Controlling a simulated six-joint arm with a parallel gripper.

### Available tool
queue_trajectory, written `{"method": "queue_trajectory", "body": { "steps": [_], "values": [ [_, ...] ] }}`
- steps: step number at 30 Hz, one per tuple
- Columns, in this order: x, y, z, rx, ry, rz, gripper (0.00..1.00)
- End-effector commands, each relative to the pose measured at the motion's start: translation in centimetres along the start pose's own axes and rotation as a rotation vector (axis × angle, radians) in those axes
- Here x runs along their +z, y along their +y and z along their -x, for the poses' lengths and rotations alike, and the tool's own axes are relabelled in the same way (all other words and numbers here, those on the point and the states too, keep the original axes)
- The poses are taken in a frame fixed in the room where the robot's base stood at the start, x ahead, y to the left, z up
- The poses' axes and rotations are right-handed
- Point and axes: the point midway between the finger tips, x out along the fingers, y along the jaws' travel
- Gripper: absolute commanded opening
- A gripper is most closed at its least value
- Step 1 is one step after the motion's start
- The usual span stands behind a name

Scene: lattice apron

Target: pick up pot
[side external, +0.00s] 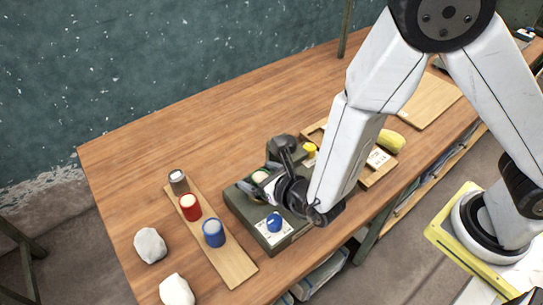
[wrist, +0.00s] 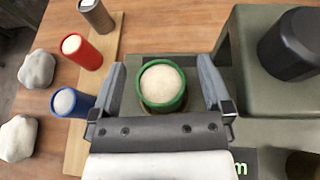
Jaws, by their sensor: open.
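A round pot with a green rim and a pale beige top (wrist: 162,84) stands between the two fingers of my gripper (wrist: 164,68) in the wrist view. The fingers are apart, one on each side of it, with a gap visible on the left. I cannot tell how deep the fingertips reach. In the side view my gripper (side external: 266,186) is low over the grey-green stand (side external: 240,208). The pot (side external: 260,177) shows only partly there, behind the dark gripper.
A wooden board (side external: 236,268) on the left carries a red cup (side external: 190,207), a blue cup (side external: 213,233) and a grey-brown cup (side external: 178,181). Two pale stones (side external: 150,245) lie beyond. A black object (wrist: 290,45) stands right of the pot. The table's back left is clear.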

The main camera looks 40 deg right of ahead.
Motion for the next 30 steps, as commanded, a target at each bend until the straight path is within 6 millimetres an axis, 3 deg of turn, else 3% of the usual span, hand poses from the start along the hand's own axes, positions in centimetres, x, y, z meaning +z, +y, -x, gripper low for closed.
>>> {"method": "queue_trajectory", "body": {
  "steps": [2, 3, 12, 30],
  "values": [
    [0.0, 0.0, 0.0, 0.0, 0.0, 0.0, 1.0],
    [0.0, 0.0, 0.0, 0.0, 0.0, 0.0, 0.94],
    [0.0, 0.0, 0.0, 0.0, 0.0, 0.0, 0.01],
    [1.2, 0.0, 0.5, 0.0, -0.002, -0.001, 0.0]
  ]
}}
